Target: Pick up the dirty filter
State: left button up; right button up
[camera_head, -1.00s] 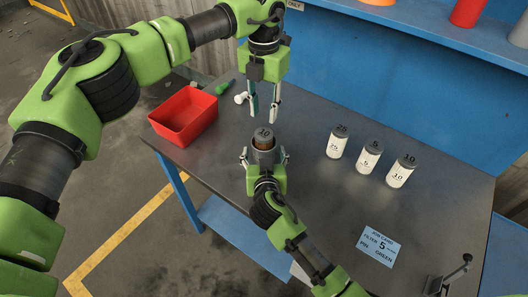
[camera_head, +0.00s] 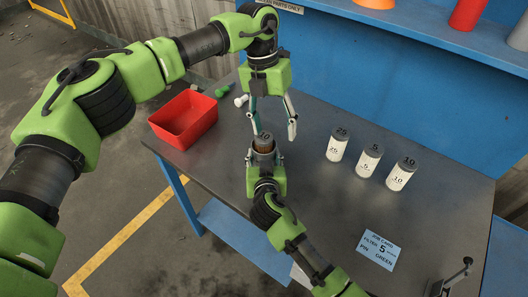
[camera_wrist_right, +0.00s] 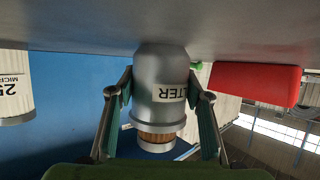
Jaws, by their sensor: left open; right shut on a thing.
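The dirty filter, with a dark numbered cap (camera_head: 264,137) and a brownish body, stands upright in a grey cylindrical housing (camera_head: 263,159) on the table. In the right wrist view, upside down, the housing (camera_wrist_right: 160,90) carries a label ending in "LTER", and a brown band of the filter (camera_wrist_right: 157,138) shows past its rim. My right gripper (camera_head: 265,161) is shut around the housing; its fingers flank it in the wrist view (camera_wrist_right: 160,100). My left gripper (camera_head: 274,132) points down with its fingers spread, just above and around the cap. I cannot tell whether they touch it.
A red bin (camera_head: 183,118) sits at the left edge, near green and white pins (camera_head: 223,90). A blue job card (camera_head: 378,249) lies in front.

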aim_at(265, 139)
pick_arm(q)
jog(key=s+d+f+n+g+h, duration=0.2)
jog(key=s+d+n+g+h, duration=0.25)
jog(key=s+n+h, duration=0.45)
jog(key=w+a+f+n+t+h, duration=0.35)
jog(key=a+n+t, duration=0.25)
jog(key=a+n, duration=0.3)
jog(key=w+a+f+n+t+h, duration=0.2)
jog(key=w+a+n+t+h, duration=0.15)
jog(key=a+n+t, duration=0.4)
jog(key=shift+n+g+y, duration=0.4)
jog(key=shift+n+g, duration=0.2)
jog(key=shift+n, duration=0.15)
jog(key=x, duration=0.3)
jog(key=w+f+x, duration=0.1)
jog(key=x, duration=0.7)
jog(key=shift+w+a+f, duration=0.15)
jog(key=shift+w+a, duration=0.05)
jog(key=shift+w, duration=0.25)
jog(key=c, duration=1.3)
